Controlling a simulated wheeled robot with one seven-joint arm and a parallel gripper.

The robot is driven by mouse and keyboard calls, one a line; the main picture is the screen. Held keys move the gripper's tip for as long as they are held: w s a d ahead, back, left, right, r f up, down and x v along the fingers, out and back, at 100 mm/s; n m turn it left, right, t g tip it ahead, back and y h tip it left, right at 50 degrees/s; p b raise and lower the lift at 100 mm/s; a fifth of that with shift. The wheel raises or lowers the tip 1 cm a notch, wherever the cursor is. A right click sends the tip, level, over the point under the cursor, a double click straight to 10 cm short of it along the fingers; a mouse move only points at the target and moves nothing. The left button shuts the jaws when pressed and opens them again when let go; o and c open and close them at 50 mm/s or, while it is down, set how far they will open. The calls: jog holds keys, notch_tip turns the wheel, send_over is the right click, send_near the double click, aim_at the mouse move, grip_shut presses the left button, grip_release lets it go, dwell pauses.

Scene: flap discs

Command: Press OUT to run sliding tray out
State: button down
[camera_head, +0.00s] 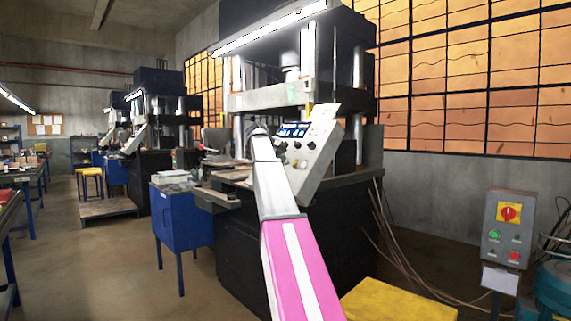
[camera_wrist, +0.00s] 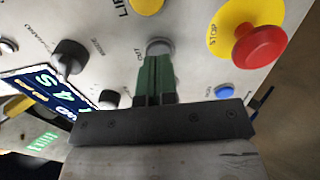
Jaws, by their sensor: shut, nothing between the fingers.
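In the wrist view the control panel (camera_wrist: 205,75) fills most of the picture. A pale round button (camera_wrist: 160,46) sits beside the printed label OUT. My gripper (camera_wrist: 157,60) is shut and empty, its green fingertips right at the lower edge of this button and covering part of it. I cannot tell whether they touch it. In the head view the tilted panel (camera_head: 318,155) is on the front of the large press, and my pink and grey arm reaches up to its left side. The fingertips are hidden there. I cannot clearly make out the sliding tray.
A red stop knob on a yellow base (camera_wrist: 262,46) is right of the fingers, with a blue button (camera_wrist: 225,90) below it. A black knob (camera_wrist: 70,56) and a lit display (camera_wrist: 45,90) are left. A yellow stool (camera_head: 398,300) stands at the front.

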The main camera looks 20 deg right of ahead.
jog(key=shift+x, duration=0.75)
dwell(0.7)
jog(key=v, duration=0.8)
dwell(0.8)
dwell(0.4)
